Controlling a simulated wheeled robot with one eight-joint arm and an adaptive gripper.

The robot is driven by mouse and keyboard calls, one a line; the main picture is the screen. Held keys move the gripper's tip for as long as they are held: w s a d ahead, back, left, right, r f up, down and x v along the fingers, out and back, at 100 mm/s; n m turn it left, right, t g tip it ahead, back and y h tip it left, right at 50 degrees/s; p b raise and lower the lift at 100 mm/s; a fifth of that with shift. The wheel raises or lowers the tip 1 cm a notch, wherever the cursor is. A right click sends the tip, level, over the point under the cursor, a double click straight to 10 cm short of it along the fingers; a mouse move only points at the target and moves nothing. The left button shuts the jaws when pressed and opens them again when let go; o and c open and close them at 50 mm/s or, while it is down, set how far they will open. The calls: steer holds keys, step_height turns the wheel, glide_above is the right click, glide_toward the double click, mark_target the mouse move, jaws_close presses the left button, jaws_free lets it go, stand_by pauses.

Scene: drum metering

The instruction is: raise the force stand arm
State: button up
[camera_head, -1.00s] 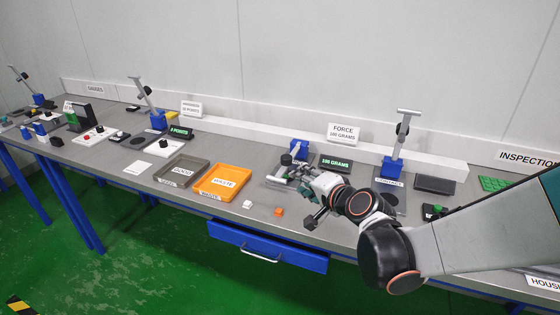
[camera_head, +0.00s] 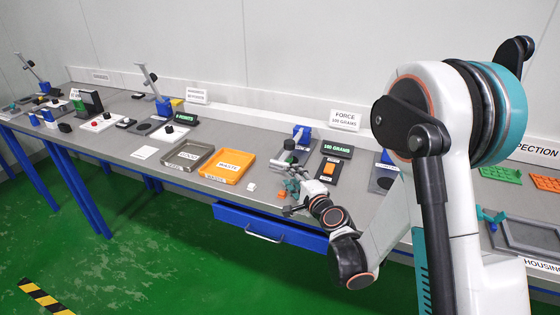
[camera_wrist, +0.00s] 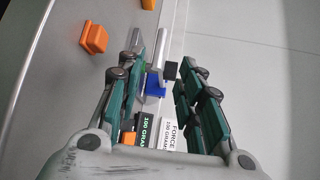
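The force stand has a blue base (camera_head: 302,132) behind the work area, beside the FORCE sign. Its grey arm appears to lean low toward the front, with a black knob (camera_head: 289,144); the lower part is hard to make out. My gripper (camera_head: 287,184) is in front of the stand, near the table's front edge, apart from it. In the wrist view the green-padded fingers (camera_wrist: 160,82) are spread and empty.
The 100 GRAMS display (camera_head: 337,149) stands right of the stand, with an orange block (camera_head: 328,169) near it. An orange WASTE tray (camera_head: 227,165) and a GOOD tray (camera_head: 188,157) lie left. A white cube (camera_head: 252,186) sits near the front edge, above a blue drawer (camera_head: 270,225).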

mark_target(280, 161)
steer(key=b+x, duration=0.2)
steer(key=x, duration=0.7)
steer(key=shift+w+f, duration=0.15)
steer(key=shift+w+a, duration=0.3)
steer(key=shift+w, duration=0.3)
steer(key=shift+c, duration=0.6)
steer(key=shift+s, duration=0.1)
jaws_close()
